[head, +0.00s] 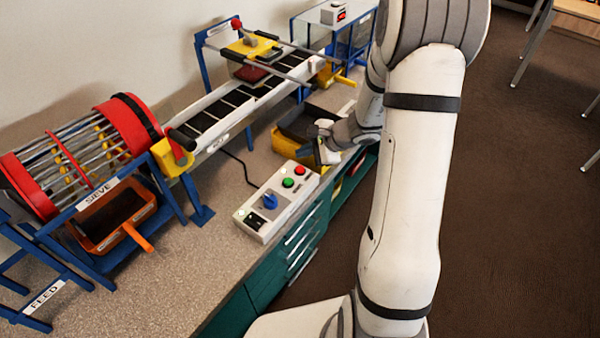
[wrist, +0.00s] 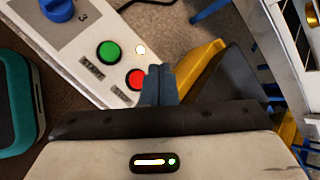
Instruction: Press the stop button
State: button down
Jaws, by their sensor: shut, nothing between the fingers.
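The grey control box (head: 262,223) sits on the speckled counter in the head view, with a red button (head: 300,170), a green button (head: 288,183) and a blue knob (head: 270,202). In the wrist view the red button (wrist: 136,79) is just left of my gripper's fingertips (wrist: 158,73), which partly overlap its right edge. The green button (wrist: 109,52) is further up and left. My gripper (head: 318,153) is shut and empty, at the box's far end in the head view. I cannot tell whether the tips touch the button.
A belt conveyor (head: 213,112) and a red sieve drum (head: 130,125) stand behind the box. A yellow-edged bin (head: 285,146) is close beside my gripper. An orange tray (head: 104,215) sits under the drum. A small lamp (wrist: 140,50) glows on the panel. The front counter is clear.

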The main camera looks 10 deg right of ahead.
aim_at(304, 169)
jog(key=shift+f+b, duration=1.3)
jog(key=shift+f, duration=0.35)
jog(key=shift+f, duration=0.1)
dwell(0.7)
jog(key=shift+f+b, duration=0.3)
jog(key=shift+b, duration=0.4)
jog(key=shift+f+b, duration=0.4)
jog(key=shift+b, duration=0.1)
dwell(0.4)
jog(key=shift+r, duration=0.1)
jog(key=shift+r+p, duration=0.5)
jog(key=shift+r, duration=0.3)
jog(key=shift+r+p, duration=1.7)
jog(key=shift+r, duration=0.8)
